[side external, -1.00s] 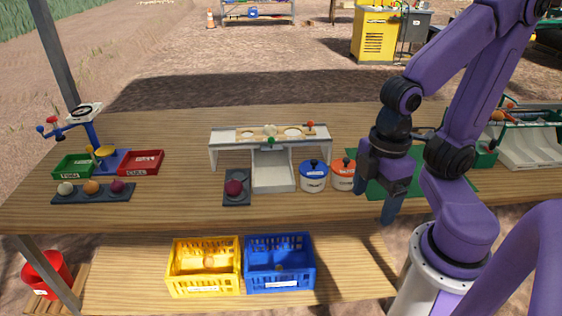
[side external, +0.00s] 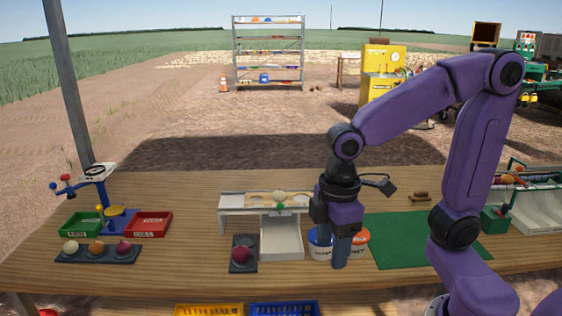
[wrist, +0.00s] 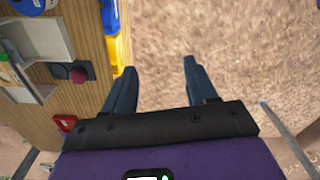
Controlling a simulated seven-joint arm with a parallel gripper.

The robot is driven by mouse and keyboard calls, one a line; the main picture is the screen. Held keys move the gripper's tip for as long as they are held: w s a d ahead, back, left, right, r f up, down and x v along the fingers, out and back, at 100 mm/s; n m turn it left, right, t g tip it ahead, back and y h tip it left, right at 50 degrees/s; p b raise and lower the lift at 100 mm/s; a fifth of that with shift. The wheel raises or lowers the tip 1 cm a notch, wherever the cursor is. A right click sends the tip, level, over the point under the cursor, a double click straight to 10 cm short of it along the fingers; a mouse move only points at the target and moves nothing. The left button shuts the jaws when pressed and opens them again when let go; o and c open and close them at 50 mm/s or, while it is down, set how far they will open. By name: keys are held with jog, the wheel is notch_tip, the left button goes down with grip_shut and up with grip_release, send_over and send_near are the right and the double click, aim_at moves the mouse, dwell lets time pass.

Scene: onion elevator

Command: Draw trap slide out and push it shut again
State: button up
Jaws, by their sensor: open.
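The white stand (side external: 235,202) has a flat top with holes and a white chute (side external: 280,238) below it. A green knob (side external: 279,206) sits at its front; which part is the trap slide I cannot tell. My gripper (side external: 341,264) points down to the right of the chute, in front of the lidded tubs, and hides the stand's right end. In the wrist view my gripper (wrist: 158,75) is open and empty, with bare ground showing between its fingers. The stand (wrist: 45,40) lies left of the fingers there, clear of them.
Blue (side external: 318,246) and orange (side external: 360,241) tubs are partly behind my gripper. A dark tray (side external: 243,266) with a purple onion is left of the chute. A green mat (side external: 420,240) lies right. Yellow (side external: 208,310) and blue (side external: 284,310) crates sit low in front.

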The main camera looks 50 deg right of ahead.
aim_at(278, 196)
jog(key=w+d+r+m, duration=0.1)
jog(key=w+d, duration=0.1)
jog(key=w, duration=0.8)
jog(key=w+d+r, duration=0.2)
jog(key=w, duration=0.8)
jog(key=w+d+f+m, duration=0.1)
jog(key=w+d, duration=0.6)
jog(key=d, duration=0.2)
jog(key=w+d+f+m, duration=0.1)
jog(key=w+d, duration=0.5)
jog(key=d, duration=0.4)
notch_tip(278, 196, down, 17)
jog(key=shift+w+r, duration=0.1)
jog(key=shift+w, duration=0.05)
